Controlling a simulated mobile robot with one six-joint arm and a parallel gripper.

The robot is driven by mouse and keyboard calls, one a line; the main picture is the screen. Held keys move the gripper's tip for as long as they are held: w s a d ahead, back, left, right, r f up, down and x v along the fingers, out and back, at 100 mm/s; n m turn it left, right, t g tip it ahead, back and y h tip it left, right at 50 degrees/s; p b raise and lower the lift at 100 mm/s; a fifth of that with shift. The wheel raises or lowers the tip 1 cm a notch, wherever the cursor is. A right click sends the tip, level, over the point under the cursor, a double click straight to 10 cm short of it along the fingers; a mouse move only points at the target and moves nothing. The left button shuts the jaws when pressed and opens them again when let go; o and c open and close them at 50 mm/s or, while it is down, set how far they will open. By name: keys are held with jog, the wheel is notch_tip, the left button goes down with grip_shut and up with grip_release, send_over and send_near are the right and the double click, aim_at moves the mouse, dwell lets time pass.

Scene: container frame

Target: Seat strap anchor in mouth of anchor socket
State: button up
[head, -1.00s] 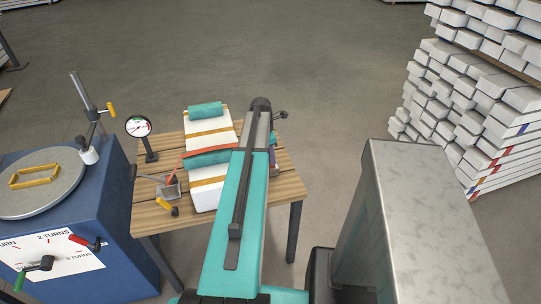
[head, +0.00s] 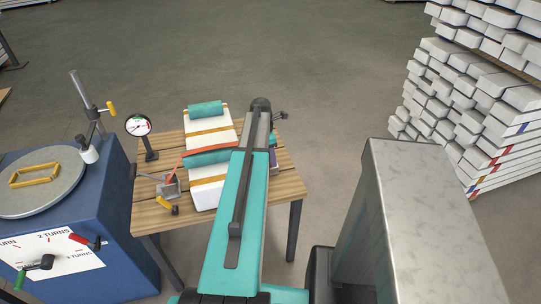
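An orange-red strap (head: 197,153) runs from a grey ratchet-like fitting (head: 170,189) at the table's left side up to the white load, alongside a teal pad (head: 207,158). Its far end passes behind my arm. I cannot make out the strap anchor or the anchor socket; my teal arm covers the right part of the load and table. A small dark grey pronged part (head: 282,115) shows right of my arm's far end, and I cannot tell whether it belongs to my gripper. No fingers are clearly seen.
The white load (head: 211,194) has yellow bands and lies on a slatted wooden table (head: 287,185). A dial gauge (head: 138,126) stands at its left. A blue machine (head: 112,195) with a turntable is further left. Stacked white bars (head: 470,110) stand right; floor is free behind.

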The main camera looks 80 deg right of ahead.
jog(key=shift+r, duration=0.15)
notch_tip(320, 180, up, 12)
jog(key=w+b, duration=0.1)
jog(key=b, duration=0.1)
jog(key=shift+w+a, duration=0.3)
jog(key=shift+a, duration=0.1)
dwell(1.0)
